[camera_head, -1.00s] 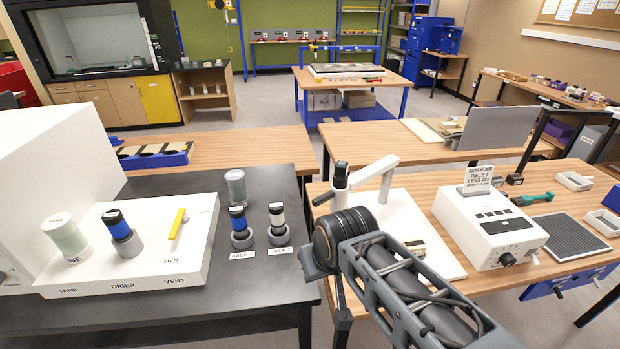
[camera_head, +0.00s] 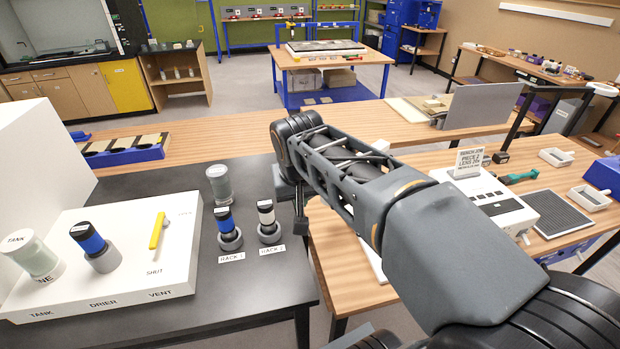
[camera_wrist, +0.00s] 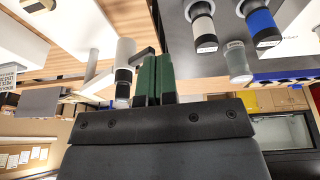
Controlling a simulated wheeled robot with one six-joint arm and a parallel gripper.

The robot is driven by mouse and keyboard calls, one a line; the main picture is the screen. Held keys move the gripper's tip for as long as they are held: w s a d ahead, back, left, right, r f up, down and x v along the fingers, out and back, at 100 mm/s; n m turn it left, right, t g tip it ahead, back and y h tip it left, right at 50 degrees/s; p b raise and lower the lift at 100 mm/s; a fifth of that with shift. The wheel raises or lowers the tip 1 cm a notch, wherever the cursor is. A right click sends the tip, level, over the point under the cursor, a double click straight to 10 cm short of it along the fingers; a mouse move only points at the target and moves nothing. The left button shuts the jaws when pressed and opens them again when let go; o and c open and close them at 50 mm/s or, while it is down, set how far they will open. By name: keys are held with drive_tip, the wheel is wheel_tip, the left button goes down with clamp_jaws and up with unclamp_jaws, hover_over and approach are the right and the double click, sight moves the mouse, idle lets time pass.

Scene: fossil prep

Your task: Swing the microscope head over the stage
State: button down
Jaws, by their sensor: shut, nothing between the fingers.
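The microscope head (camera_wrist: 124,72) shows in the wrist view as a white and black cylinder on a pale arm (camera_wrist: 100,80). My gripper (camera_wrist: 156,60) has green fingers shut together with nothing between them. They are just right of the head in that view; I cannot tell whether they touch it. In the head view my arm hides the microscope head and most of its stand. Only a sliver of the white base (camera_head: 372,262) and a small pale bit of the stand (camera_head: 380,145) show. The stage is hidden there.
A white control box (camera_head: 510,212) with a sign (camera_head: 478,157) stands right of my arm. A black bench to the left holds two racked cylinders (camera_head: 227,228) (camera_head: 267,220), a grey jar (camera_head: 219,184) and a white panel (camera_head: 180,235) with a yellow lever (camera_head: 157,230).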

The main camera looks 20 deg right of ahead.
drive_tip(key=w+d+r+m+g+h, duration=0.2)
drive_tip(key=w+r+m, duration=0.1)
drive_tip(key=w, duration=0.7)
drive_tip(key=w+d+f+m+g+h, duration=0.1)
drive_tip(key=w+f+m+g, duration=0.1)
drive_tip(key=w+m, duration=0.3)
drive_tip(key=w+d+f+m+g+h+p, duration=0.1)
drive_tip(key=w+f+m+g+h, duration=0.1)
drive_tip(key=w+f+m, duration=0.3)
drive_tip(key=shift+w+d+g+p, duration=0.25)
drive_tip(key=shift+w+g, duration=0.35)
drive_tip(key=shift+w, duration=1.75)
drive_tip(key=shift+f, duration=0.1)
drive_tip(key=s+d+f+b, duration=0.4)
drive_tip(key=s+d+f, duration=0.2)
drive_tip(key=s+f, duration=0.1)
drive_tip(key=shift+f+b, duration=0.3)
drive_tip(key=shift+f, duration=0.05)
drive_tip(key=shift+s+d, duration=0.1)
drive_tip(key=shift+d, duration=0.05)
